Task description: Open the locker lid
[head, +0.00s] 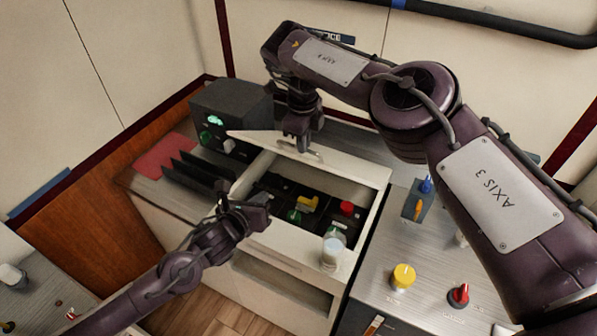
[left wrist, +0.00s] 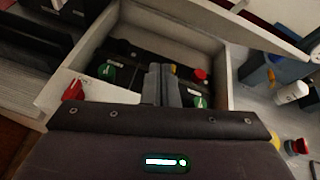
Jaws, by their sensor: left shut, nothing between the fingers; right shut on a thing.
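The locker (head: 367,222) is a white box with an open top and dark insides. Its white lid (head: 345,170) is raised and tilted at the back edge; it also shows at the top right of the left wrist view (left wrist: 245,22). My right gripper (head: 302,146) reaches down from above and is shut on the lid's handle (head: 314,154). My left gripper (head: 264,199) is shut and empty by the locker's front left rim; in the left wrist view its fingers (left wrist: 160,84) cover part of the inside.
Inside the locker are green knobs (head: 294,216), a yellow piece (head: 309,203) and a red knob (head: 347,208). A grey box (head: 232,112) stands behind left.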

